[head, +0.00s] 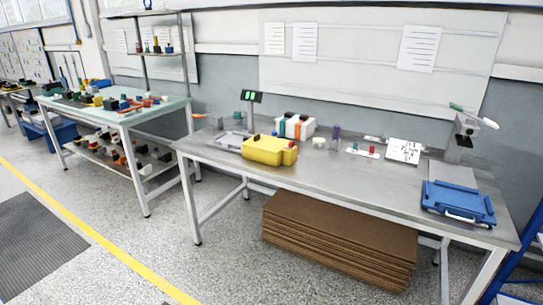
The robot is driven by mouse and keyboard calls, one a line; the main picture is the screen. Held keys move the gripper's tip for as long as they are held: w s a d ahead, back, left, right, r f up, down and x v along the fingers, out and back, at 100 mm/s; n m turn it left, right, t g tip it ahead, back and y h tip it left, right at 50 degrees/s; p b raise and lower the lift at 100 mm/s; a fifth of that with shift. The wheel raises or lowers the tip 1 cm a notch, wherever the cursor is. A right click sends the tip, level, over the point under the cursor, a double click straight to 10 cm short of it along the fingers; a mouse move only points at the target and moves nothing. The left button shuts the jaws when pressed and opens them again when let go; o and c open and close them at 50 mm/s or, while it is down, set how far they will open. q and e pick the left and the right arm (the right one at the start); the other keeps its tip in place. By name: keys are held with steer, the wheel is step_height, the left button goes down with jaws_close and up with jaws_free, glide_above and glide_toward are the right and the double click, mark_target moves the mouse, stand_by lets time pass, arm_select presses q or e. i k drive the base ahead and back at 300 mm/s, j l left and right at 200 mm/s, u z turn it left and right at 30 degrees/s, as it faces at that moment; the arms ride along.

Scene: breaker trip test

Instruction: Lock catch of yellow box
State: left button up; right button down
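The yellow box (266,152) sits on the grey metal workbench (335,175), near its front edge and left of the bench's middle. It looks closed, with a smaller yellow part at its right end. Its catch is too small to make out, so I cannot tell whether it is locked. Neither of my grippers is in the head view, and nothing is touching the box.
A white case with orange and dark bands (295,126) stands behind the yellow box. A grey tray (232,139) lies to its left. A blue case (457,202) lies at the bench's right end. Brown flat sheets (335,240) are stacked underneath. The bench's front middle is clear.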

mark_target(291, 146)
steer(key=i+l, duration=0.1)
steer(key=i, duration=0.4)
steer(key=i+u, duration=0.1)
steer(key=i, duration=0.4)
steer(key=i+l, duration=0.2)
steer(key=i, duration=0.3)
